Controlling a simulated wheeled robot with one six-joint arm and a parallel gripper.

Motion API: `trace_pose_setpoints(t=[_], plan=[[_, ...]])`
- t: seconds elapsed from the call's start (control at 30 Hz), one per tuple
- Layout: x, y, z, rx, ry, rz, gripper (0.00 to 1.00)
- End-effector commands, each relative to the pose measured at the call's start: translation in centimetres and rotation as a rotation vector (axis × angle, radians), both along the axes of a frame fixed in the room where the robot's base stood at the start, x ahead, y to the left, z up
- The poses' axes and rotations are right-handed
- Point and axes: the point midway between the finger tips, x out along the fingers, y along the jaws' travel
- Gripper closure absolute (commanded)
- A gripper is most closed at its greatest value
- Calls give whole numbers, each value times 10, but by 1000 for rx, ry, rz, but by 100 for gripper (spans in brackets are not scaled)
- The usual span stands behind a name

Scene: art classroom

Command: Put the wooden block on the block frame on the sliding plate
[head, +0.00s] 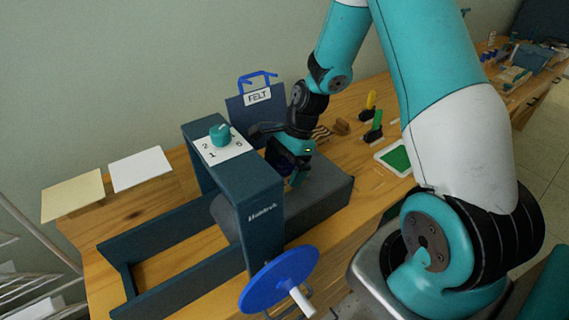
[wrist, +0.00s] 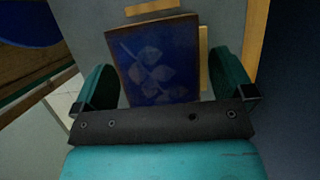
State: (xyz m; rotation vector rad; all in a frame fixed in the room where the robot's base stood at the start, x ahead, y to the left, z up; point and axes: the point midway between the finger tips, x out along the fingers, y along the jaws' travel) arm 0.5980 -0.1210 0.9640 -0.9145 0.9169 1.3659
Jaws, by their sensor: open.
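The wooden block (wrist: 158,62) has a dark blue face with a pale leaf print and brown edges. In the wrist view it lies between the two open fingers of my gripper (wrist: 165,88), with gaps on both sides. Pale wooden strips of the block frame (wrist: 152,8) show beyond its far edge and by its right side; the block sits slightly turned to them. The grey sliding plate (wrist: 95,14) is underneath; in the head view the plate (head: 332,192) sticks out right of the press. My gripper (head: 295,168) is low over it there and hides most of the block.
The dark press (head: 262,205) with its blue wheel (head: 280,280) stands just left of my gripper. A felt holder (head: 240,112) is behind. A green pad (head: 394,158) and green and yellow handled tools (head: 374,130) lie to the right. Paper sheets (head: 140,168) are at left.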

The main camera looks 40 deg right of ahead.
Motion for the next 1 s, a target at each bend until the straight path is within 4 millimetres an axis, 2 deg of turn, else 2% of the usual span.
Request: trace_pose_setpoints(t=[0.17, 0.5, 0.63, 0.77, 0.87, 0.97, 1.0], plan=[[1, -5, 13, -1, -5, -2, 0], [1, -33, 79, -2, -6, -2, 0], [1, -41, 99, -1, -4, -2, 0], [0, -44, 111, -1, -5, 6, 0], [-4, -26, 125, -7, -48, 119, 0], [-21, 18, 149, -21, -160, 410, 0], [-33, 40, 159, -26, -218, 560, 0]])
